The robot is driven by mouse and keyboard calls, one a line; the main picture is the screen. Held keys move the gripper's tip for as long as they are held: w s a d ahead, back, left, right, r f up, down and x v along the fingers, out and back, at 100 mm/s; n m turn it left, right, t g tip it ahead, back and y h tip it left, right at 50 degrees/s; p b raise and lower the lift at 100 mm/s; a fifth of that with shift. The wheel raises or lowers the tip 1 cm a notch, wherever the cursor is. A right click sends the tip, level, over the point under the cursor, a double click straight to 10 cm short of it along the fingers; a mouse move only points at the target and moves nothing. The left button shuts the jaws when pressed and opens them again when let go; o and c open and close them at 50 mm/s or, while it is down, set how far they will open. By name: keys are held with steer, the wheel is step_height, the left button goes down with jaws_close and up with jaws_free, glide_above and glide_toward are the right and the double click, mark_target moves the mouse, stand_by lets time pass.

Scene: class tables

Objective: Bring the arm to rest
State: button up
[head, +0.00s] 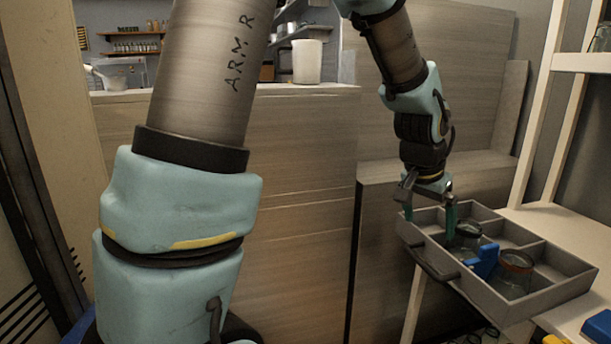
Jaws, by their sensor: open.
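My arm fills the left and top of the head view and bends down to my gripper (429,212) at the right. My gripper points down and is open, with its green-tipped fingers apart. It is at the left end of a grey divided tray (545,287), near a glass jar (466,237) in one compartment. I cannot tell whether a finger touches the jar or the tray wall. I see nothing held between the fingers.
The tray also holds a blue object (483,261) and a second jar with a brownish rim (515,270). It sits at the edge of a light table (565,232). More blue and yellow items lie at the lower right. A wooden counter (300,190) with a white container (307,62) stands behind.

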steer(key=w+a+f+n+y+p, duration=0.15)
steer(key=a+n, duration=0.35)
steer(key=a, duration=1.5)
steer(key=s+a+n+g+y, duration=0.1)
steer(key=s+a+n, duration=0.3)
steer(key=a, duration=0.9)
steer(key=shift+s+f+y, duration=0.25)
steer(key=shift+f+y, duration=0.2)
